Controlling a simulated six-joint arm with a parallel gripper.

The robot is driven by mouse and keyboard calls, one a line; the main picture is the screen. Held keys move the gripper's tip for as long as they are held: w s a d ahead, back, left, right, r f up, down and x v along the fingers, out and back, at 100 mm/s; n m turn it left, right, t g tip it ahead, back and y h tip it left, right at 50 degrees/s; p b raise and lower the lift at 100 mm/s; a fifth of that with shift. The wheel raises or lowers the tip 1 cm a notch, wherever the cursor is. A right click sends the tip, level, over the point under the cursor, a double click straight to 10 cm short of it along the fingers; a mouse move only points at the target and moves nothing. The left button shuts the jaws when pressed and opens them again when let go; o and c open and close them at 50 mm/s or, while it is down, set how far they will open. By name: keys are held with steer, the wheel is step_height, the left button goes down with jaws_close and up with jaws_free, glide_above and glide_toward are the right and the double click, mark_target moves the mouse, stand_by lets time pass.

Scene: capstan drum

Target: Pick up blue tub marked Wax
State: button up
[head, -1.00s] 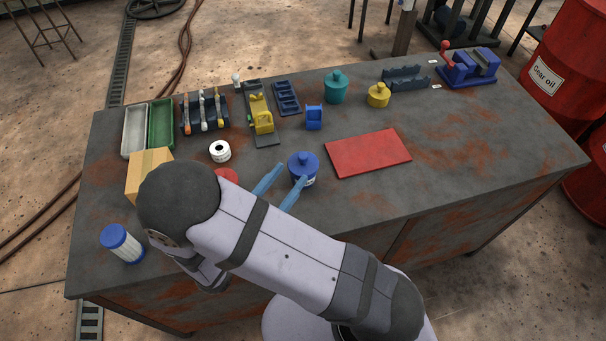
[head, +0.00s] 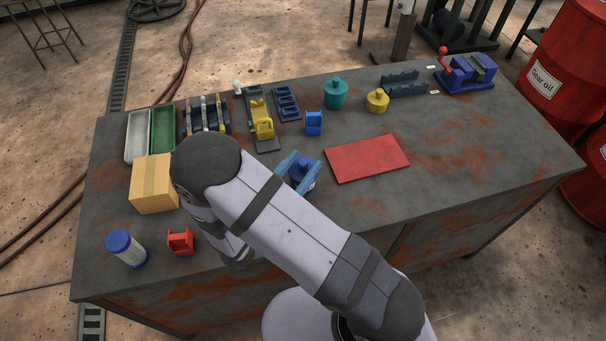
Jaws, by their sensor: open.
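The blue tub (head: 301,170) stands on the workbench just left of the red mat. It has a round lid with a knob, and its label is mostly hidden, so I cannot read the marking. My gripper (head: 297,175) is open, with one light-blue finger on the tub's upper left and the other along its right side. The tub sits between the fingers. I cannot tell whether either finger touches it. My arm hides the bench to the lower left of the tub.
A red mat (head: 367,158) lies to the right. A small blue holder (head: 314,123), a teal tub (head: 335,93) and a yellow tub (head: 377,100) stand behind. A cardboard box (head: 154,184), a red holder (head: 181,241) and a blue-capped cylinder (head: 126,249) are at left. The bench's right side is clear.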

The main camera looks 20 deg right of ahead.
steer(key=p+x, duration=0.2)
steer(key=x, duration=0.1)
steer(key=shift+w+d+r, duration=0.15)
steer(key=shift+w+d, duration=0.05)
steer(key=shift+w, duration=0.05)
steer(key=shift+x, duration=0.75)
jaws_close()
